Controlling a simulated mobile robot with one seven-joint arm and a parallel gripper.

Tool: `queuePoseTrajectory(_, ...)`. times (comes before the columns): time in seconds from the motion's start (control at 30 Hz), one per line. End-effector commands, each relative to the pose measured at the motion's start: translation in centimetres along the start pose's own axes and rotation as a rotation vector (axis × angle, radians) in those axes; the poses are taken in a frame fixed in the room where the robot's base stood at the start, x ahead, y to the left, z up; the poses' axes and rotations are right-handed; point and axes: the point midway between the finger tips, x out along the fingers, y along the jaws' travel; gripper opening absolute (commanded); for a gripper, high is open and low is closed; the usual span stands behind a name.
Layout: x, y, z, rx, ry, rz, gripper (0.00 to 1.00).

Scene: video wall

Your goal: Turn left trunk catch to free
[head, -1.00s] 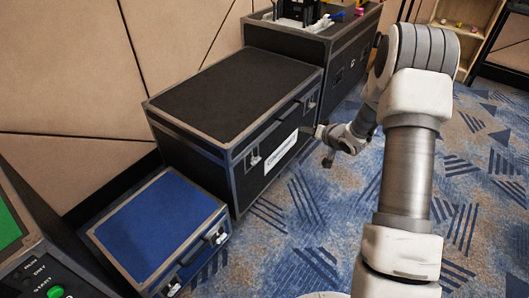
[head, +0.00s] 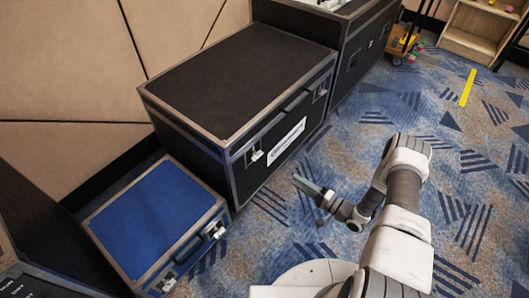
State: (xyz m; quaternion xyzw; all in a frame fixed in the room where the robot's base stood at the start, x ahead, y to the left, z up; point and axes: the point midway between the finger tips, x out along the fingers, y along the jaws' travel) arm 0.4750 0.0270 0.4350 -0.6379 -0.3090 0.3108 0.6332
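The black trunk (head: 235,80) with metal edges stands closed against the wall in the head view. Its left catch (head: 256,154) is a small silver fitting on the front face, left of a white label. Whether it is latched is too small to tell. A second catch (head: 321,91) sits near the front's right end. My gripper (head: 303,181) is over the carpet in front of the trunk, to the right of and lower in the picture than the left catch, apart from it. It points toward the trunk and appears empty. Its finger gap is unclear.
A closed blue case (head: 153,220) stands left of the trunk. Another dark case (head: 362,45) stands beyond the trunk's right end. A wooden shelf (head: 470,42) and a small cart (head: 403,44) are at the back right. The carpet (head: 350,130) before the trunk is clear.

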Motion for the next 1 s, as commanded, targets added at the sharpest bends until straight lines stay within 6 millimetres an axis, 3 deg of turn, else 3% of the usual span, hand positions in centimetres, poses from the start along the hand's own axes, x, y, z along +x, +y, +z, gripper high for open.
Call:
queuePoseTrajectory(0.17,1.3,0.1,0.2,0.006,-0.004,-0.009,0.39)
queuePoseTrajectory(0.7,12.6,0.2,0.2,0.004,-0.004,-0.007,0.39)
queuePoseTrajectory(1.0,16.7,0.1,0.2,0.004,-0.002,-0.006,0.39)
